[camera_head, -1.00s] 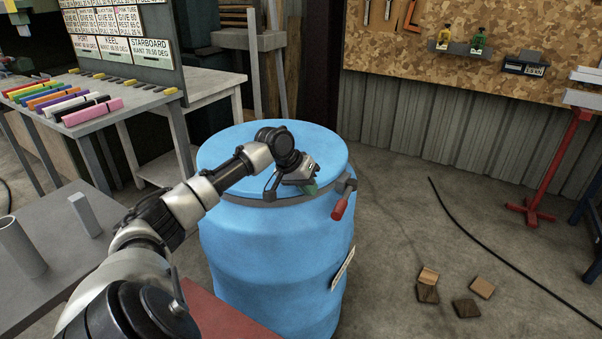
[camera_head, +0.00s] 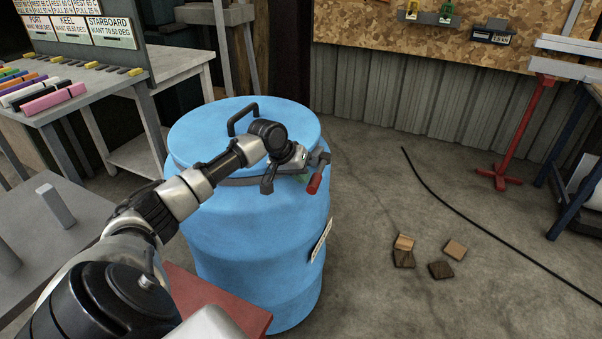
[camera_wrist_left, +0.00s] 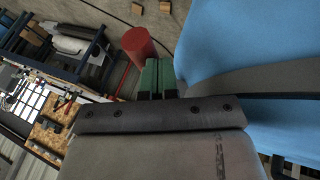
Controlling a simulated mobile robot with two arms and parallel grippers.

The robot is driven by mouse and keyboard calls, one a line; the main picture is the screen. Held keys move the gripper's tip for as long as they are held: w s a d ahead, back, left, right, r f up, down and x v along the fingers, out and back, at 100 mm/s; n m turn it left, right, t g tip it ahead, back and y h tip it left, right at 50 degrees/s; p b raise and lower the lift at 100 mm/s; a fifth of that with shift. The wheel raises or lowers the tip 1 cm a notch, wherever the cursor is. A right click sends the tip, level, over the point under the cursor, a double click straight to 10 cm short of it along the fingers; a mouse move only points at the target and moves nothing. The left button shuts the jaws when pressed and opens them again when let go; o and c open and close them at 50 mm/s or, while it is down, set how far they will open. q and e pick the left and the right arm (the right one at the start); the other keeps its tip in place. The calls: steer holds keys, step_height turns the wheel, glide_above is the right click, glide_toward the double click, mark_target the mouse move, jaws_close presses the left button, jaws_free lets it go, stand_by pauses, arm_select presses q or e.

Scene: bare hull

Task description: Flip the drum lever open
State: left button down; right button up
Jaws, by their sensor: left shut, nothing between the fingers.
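The blue drum (camera_head: 255,235) stands upright on the floor with its lid on. A dark grey clamp band (camera_head: 235,181) runs around its rim. My left gripper (camera_head: 304,177) is shut and empty, right beside the red grip. In the left wrist view the green fingers (camera_wrist_left: 157,75) are together, with the red grip (camera_wrist_left: 138,46) just left of their tips. I cannot tell whether they touch. The blue drum wall (camera_wrist_left: 240,45) is to their right. My right gripper is out of view.
A black handle (camera_head: 242,112) stands on the drum lid. A grey table (camera_head: 85,225) is at the left, and a red surface (camera_head: 215,300) is in front of the drum. Wood blocks (camera_head: 440,270) and a black cable (camera_head: 470,235) lie on the otherwise open floor at right.

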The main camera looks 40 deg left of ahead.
mark_target(320, 176)
arm_select(q)
steer(key=d+n+p, duration=0.1)
steer(key=p, duration=0.2)
steer(key=w+d+n+y+p, duration=0.1)
steer(key=d+p, duration=0.1)
steer(key=p, duration=0.1)
steer(key=d+r+n+p, duration=0.1)
steer(key=p, duration=0.2)
steer(key=shift+w+d+r+n+y, duration=0.1)
steer(key=shift+w+d+n+y, duration=0.25)
steer(key=shift+n+y, duration=0.05)
steer(key=w+d+n+g+y+b, duration=0.2)
steer(key=w+d+n+y+b, duration=0.2)
steer(key=w+n, duration=0.8)
steer(key=shift+d+f+n+y, duration=0.3)
steer(key=shift+d+f+y, duration=0.05)
steer(key=shift+d+y, duration=0.65)
